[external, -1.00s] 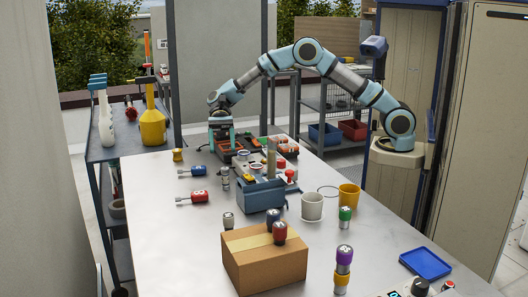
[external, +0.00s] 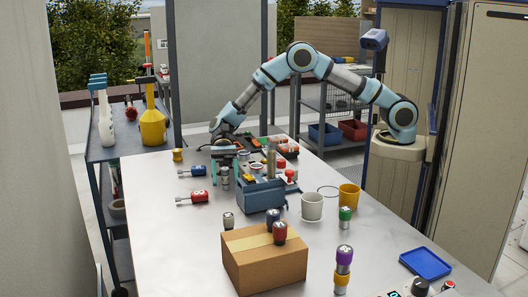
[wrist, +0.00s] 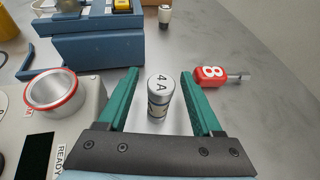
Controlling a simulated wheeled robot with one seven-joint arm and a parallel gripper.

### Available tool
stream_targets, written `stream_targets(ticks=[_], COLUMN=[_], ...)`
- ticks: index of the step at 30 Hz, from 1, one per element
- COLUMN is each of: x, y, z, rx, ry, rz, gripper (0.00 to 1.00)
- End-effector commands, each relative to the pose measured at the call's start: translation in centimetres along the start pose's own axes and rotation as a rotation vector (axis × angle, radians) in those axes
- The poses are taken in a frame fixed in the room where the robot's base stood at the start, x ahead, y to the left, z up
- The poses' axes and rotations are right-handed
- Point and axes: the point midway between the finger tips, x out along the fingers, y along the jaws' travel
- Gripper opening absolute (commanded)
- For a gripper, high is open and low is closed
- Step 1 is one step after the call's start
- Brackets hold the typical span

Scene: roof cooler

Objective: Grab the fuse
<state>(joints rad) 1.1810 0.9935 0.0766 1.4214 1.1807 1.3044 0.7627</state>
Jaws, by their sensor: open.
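A fuse (wrist: 157,96), a short silver cylinder marked "4 A", stands upright on the metal table. It also shows in the external view (external: 225,180), just below my gripper (external: 224,172). In the wrist view the two green fingers of my gripper (wrist: 160,75) are apart, one on each side of the fuse, with a visible gap on both sides. My gripper is open and empty. I cannot tell exactly how far down the fingers reach along the fuse.
A red screwdriver marked "8" (wrist: 211,75) lies right of the fuse in the wrist view. A grey device with a red-rimmed round part (wrist: 50,91) is close on the left. A blue toolbox (wrist: 98,42) stands beyond. A cardboard box (external: 264,262) sits nearer the external camera.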

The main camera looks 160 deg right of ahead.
Motion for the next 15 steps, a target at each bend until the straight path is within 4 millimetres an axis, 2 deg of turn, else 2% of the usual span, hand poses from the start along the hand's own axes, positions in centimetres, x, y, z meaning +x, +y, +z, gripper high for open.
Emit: stream_targets(ticks=[3, 10, 15], x=[1.27, 1.46, 1.45], y=[0.04, 0.00, 0.00], z=[0.01, -0.09, -0.07], rx=[0.001, 0.000, 0.000], ry=[0.000, 0.000, 0.000], rz=[0.001, -0.001, -0.001], gripper=[0.67, 0.66, 0.47])
